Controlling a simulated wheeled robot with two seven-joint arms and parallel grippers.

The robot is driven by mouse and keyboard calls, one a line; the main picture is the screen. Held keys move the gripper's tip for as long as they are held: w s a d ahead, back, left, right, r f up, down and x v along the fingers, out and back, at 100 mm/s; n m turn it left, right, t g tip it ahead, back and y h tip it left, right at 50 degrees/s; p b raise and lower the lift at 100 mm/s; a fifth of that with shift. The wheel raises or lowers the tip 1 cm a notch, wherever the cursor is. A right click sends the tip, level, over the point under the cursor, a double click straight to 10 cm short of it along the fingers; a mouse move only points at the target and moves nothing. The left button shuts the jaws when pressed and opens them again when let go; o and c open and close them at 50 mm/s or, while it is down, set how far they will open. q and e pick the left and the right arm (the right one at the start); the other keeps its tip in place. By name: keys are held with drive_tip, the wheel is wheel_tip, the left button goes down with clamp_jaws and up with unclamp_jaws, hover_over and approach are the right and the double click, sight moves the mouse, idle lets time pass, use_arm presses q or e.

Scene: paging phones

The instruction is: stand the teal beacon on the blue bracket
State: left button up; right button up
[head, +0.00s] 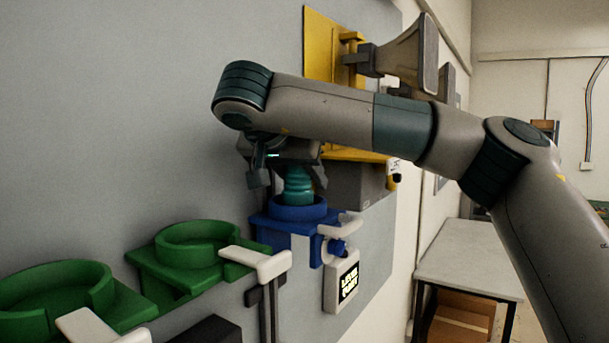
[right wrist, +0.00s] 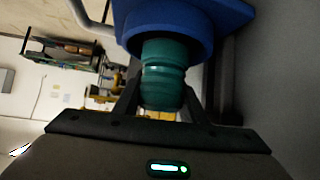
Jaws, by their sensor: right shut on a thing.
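The teal beacon (head: 297,184) stands upright in the round cup of the blue bracket (head: 290,227) on the grey wall panel. My right gripper (head: 283,160) is above the bracket, shut on the upper part of the beacon. In the right wrist view the beacon (right wrist: 163,75) lies between the two fingers of my right gripper (right wrist: 160,95), and its other end is inside the ring of the blue bracket (right wrist: 185,15). The cup wall hides the beacon's base, so I cannot tell if it rests on the bottom. My left gripper is not in view.
Two green brackets (head: 190,250) with white levers (head: 255,262) are at the left. A label box (head: 343,283) hangs below the blue bracket. A yellow bracket and a horn (head: 405,55) are above, behind my arm. A table (head: 470,258) stands at the right.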

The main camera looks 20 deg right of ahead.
drive_tip(key=shift+a+f, duration=0.1)
drive_tip(key=o, duration=1.1)
drive_tip(key=shift+o, duration=0.2)
drive_tip(key=shift+r, duration=0.2)
drive_tip(key=shift+s+a+r+b, duration=0.4)
drive_tip(key=shift+s+b, duration=0.1)
drive_tip(key=shift+b, duration=0.1)
drive_tip(key=b+v, duration=0.4)
drive_tip(key=v, duration=0.6)
drive_tip(key=shift+s+r, duration=0.1)
drive_tip(key=shift+s, duration=0.05)
